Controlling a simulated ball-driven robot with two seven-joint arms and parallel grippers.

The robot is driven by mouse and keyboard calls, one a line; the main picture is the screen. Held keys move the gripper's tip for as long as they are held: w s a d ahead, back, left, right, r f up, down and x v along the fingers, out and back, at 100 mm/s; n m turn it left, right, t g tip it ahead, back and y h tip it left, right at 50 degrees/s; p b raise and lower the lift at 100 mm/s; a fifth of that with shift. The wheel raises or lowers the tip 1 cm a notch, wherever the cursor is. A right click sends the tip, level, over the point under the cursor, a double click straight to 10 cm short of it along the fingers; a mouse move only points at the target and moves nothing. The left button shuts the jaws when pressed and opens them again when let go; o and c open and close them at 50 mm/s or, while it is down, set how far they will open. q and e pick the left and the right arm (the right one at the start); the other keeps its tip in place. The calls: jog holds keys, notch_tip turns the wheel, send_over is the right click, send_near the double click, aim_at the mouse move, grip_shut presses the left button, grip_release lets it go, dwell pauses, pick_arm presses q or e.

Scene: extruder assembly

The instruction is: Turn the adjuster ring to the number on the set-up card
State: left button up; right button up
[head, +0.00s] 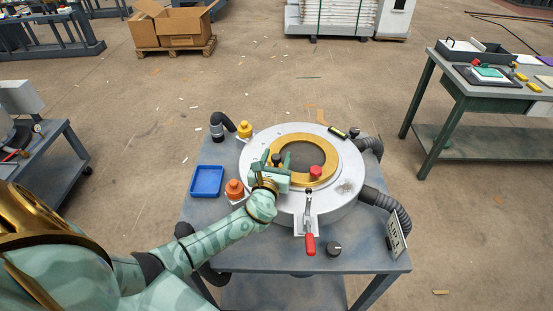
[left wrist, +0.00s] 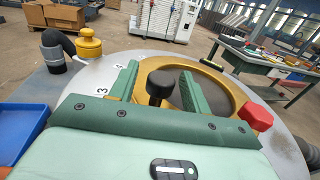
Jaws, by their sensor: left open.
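The gold adjuster ring (head: 327,148) lies on top of a round pale housing (head: 345,177) on the table. A black knob (left wrist: 160,86) stands on the ring, between the two fingers of my left gripper (left wrist: 158,74). The gripper is open, with a gap visible on both sides of the knob. In the head view my left gripper (head: 281,163) reaches over the ring's left side and partly hides it. Number labels (left wrist: 102,91) sit on the housing left of the fingers; one reads 3. The set-up card (head: 396,236) stands at the table's right edge, too small to read.
A red knob (head: 316,172) is near the ring's front, with a red-handled clamp (head: 309,243) before it. A blue tray (head: 206,181), an orange knob (head: 235,189) and a yellow knob (head: 244,129) are at left. Grey hoses (head: 388,206) leave at right. A black dial (head: 334,248) is in front.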

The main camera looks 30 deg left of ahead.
pick_arm(q)
grip_shut()
jog(key=shift+s+d+n+g+y, duration=0.2)
jog(key=shift+d+n+g+y, duration=0.1)
jog(key=shift+d+n+y, duration=0.5)
jog(key=y, duration=0.1)
jog(key=n+g+y, duration=0.1)
jog(key=y, duration=0.1)
jog(key=shift+s+d+n+g, duration=0.25)
jog(key=shift+d+n+g, duration=0.05)
jog(key=shift+d, duration=0.1)
grip_release()
jog(key=shift+a, duration=0.1)
